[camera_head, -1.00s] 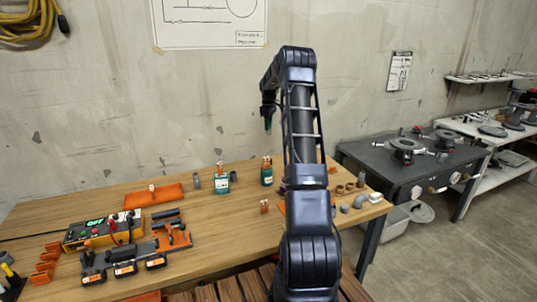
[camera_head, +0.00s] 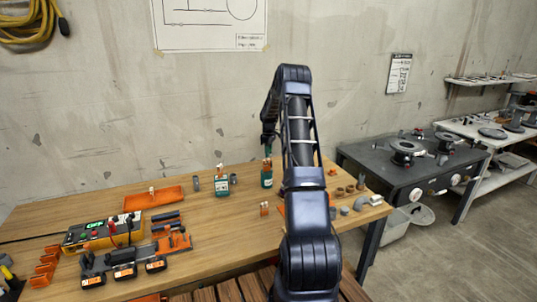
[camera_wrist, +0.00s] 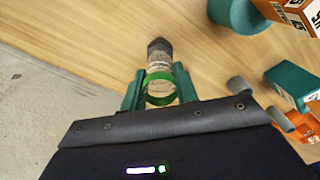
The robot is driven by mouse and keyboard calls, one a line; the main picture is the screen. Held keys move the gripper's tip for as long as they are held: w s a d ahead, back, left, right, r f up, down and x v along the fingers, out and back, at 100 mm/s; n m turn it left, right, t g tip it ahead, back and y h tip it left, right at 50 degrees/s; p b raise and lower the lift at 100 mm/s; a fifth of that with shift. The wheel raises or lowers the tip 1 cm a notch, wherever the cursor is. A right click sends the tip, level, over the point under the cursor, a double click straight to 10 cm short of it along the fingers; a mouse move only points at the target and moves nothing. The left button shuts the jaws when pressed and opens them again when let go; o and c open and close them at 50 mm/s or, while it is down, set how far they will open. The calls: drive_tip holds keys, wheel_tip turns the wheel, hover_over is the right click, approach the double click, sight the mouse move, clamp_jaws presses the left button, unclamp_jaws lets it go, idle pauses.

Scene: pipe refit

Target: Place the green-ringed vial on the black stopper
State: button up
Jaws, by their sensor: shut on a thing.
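In the wrist view, my gripper (camera_wrist: 159,84) is shut on the green-ringed vial; its bright green ring (camera_wrist: 160,88) sits between the teal fingers. The vial's brownish, clear body (camera_wrist: 160,66) points away from the camera. A dark, faceted piece (camera_wrist: 160,47) shows at its far end; I cannot tell whether this is the black stopper, or whether it touches the vial. In the head view, my gripper (camera_head: 268,145) hangs low over the back of the wooden table, in line with a green bottle. The vial is too small to make out there.
Two green bottles (camera_head: 222,184) (camera_head: 267,175) stand near the gripper on the table (camera_head: 190,225). Small grey and brown pipe fittings (camera_head: 350,189) lie at the right. An orange tray (camera_head: 153,198), a yellow meter (camera_head: 95,233) and a tool rack (camera_head: 125,262) lie left. The table's front middle is mostly clear.

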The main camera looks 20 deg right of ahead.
drive_tip(key=shift+f, duration=0.5)
drive_tip(key=shift+f, duration=0.1)
drive_tip(key=o, duration=0.9)
drive_tip(key=shift+o, duration=0.2)
